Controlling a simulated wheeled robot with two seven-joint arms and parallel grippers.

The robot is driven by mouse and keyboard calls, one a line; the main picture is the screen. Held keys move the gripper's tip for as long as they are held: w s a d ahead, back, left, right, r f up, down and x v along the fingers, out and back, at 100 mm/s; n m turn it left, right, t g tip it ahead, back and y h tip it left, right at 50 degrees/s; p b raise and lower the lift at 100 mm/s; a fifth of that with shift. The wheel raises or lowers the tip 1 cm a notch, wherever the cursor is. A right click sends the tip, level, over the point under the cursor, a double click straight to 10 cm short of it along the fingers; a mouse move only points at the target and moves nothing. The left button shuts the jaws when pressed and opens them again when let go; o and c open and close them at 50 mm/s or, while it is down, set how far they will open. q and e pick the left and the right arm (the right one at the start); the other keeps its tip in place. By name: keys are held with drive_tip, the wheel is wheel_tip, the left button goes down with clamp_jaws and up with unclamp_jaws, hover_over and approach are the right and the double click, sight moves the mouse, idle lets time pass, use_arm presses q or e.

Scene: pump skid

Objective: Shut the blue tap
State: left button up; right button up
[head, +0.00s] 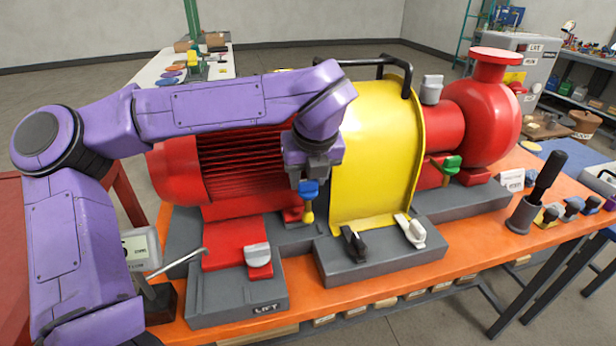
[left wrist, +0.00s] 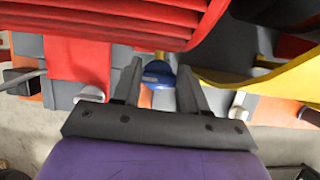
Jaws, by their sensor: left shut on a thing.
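The blue tap (head: 309,188) has a blue handle on a small yellow body, and stands at the front of the pump skid between the red motor and the yellow guard. My left gripper (head: 311,178) is above it, with its fingers closed around the blue handle. In the left wrist view the blue handle (left wrist: 158,74) sits between the two dark fingertips of my left gripper (left wrist: 158,80). The yellow stem shows just beyond it. The fingers hide part of the handle's sides. My right gripper is in neither view.
The red motor (head: 240,165) is close behind my left arm, and the yellow guard (head: 375,150) is just right of the gripper. A grey block with a black lever (head: 354,244) and a white lever (head: 411,230) stands in front. A green-handled tap (head: 450,165) is further right.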

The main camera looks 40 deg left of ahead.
use_arm(q)
drive_tip(key=o, duration=1.1)
drive_tip(key=shift+c, duration=0.2)
drive_tip(key=shift+r, duration=0.15)
drive_tip(key=v, duration=1)
drive_tip(key=shift+s+r, duration=0.15)
drive_tip(key=shift+d, duration=0.1)
